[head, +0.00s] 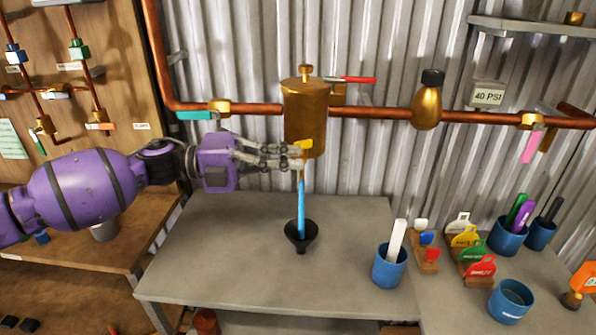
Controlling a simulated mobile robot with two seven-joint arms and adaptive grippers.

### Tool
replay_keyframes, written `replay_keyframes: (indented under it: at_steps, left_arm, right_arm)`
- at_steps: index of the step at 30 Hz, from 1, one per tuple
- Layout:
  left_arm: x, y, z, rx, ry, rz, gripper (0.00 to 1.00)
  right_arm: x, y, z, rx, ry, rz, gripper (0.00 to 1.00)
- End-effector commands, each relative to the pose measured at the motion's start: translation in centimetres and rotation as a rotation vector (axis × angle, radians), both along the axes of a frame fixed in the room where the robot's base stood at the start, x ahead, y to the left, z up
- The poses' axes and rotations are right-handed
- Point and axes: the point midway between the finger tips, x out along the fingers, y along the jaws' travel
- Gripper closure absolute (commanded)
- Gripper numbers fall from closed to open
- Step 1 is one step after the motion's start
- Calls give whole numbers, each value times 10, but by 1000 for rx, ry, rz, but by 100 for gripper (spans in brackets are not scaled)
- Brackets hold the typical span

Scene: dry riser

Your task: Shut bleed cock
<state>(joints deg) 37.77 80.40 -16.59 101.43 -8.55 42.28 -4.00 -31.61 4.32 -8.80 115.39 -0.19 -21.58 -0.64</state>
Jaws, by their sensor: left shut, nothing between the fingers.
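A brass cylindrical vessel (304,118) sits on the copper pipe (380,113). A small yellow tap part (304,144) shows at its lower front, partly behind my fingers; it may be the bleed cock, but its lever position is unclear. Below it a narrow blue stream or rod (301,208) runs down to a black funnel (301,235) on the grey bench. My purple left gripper (298,156) reaches in from the left, its fingers shut and empty, with the tips at the tap part. Whether they touch it is unclear. My right gripper is not in view.
Blue cups (389,266) and coloured tags (480,267) stand on the right of the bench. The bench left of the funnel is clear.

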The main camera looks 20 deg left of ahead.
Motion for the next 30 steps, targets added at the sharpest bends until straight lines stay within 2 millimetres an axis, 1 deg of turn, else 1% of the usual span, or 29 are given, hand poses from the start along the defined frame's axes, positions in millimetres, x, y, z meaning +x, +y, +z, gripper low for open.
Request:
replay_keyframes:
  at_steps: [1, 3, 7, 17, 23, 30]
  left_arm:
    - [4, 3, -7, 1, 3, -42, 100]
    - [4, 6, -6, -2, 2, -105, 100]
    - [6, 12, -3, -3, -1, -214, 100]
    - [8, 21, 0, -2, -1, -208, 100]
    - [10, 24, 0, -1, 0, -205, 100]
    - [11, 26, 0, -1, -1, -202, 100]
  right_arm:
    - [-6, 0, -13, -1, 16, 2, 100]
    - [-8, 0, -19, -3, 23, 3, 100]
    - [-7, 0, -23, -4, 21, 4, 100]
    - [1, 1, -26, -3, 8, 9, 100]
    - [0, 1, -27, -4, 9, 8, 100]
    - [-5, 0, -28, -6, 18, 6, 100]
